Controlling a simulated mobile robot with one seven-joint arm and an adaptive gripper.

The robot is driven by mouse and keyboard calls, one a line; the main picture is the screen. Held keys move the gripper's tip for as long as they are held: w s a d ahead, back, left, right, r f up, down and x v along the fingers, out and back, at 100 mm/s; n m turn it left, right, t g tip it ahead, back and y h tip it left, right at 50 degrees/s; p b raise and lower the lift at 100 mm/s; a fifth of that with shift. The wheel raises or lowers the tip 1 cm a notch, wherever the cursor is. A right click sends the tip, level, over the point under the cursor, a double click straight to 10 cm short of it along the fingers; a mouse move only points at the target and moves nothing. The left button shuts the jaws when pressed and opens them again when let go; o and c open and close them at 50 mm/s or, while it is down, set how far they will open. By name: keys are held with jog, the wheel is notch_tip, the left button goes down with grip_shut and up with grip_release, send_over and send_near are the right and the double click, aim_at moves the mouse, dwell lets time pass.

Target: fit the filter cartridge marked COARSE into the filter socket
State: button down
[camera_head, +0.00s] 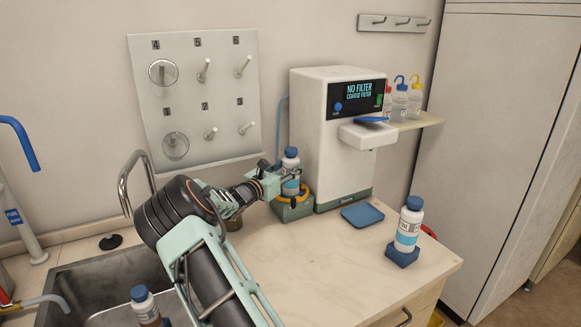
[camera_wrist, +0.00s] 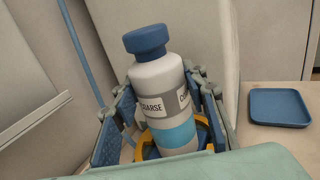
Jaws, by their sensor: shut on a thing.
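The filter cartridge marked COARSE (camera_wrist: 160,100) is a white bottle with a blue cap, a grey label band and a light blue band. My gripper (camera_wrist: 160,115) is shut on it, one finger on each side. In the head view the cartridge (camera_head: 291,162) stands nearly upright over the filter socket (camera_head: 295,211), a grey-green block with a yellow ring beside the white machine. The yellow ring (camera_wrist: 204,136) shows around the cartridge's lower end in the wrist view. My fingers hide the base, so I cannot tell whether it is seated.
The white machine (camera_head: 309,150) reads "NO FILTER, COARSE FILTER". A similar bottle (camera_head: 409,228) stands in a blue holder (camera_head: 402,256) at right. A blue tray (camera_head: 362,215) lies between. Another blue-capped bottle (camera_head: 143,303) is by the sink (camera_head: 75,290). The front counter is clear.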

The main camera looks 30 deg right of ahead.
jog(key=shift+f+b, duration=0.35)
jog(key=shift+f, duration=0.1)
dwell(0.3)
jog(key=c, duration=1.1)
grip_release()
jog(key=shift+f, duration=0.15)
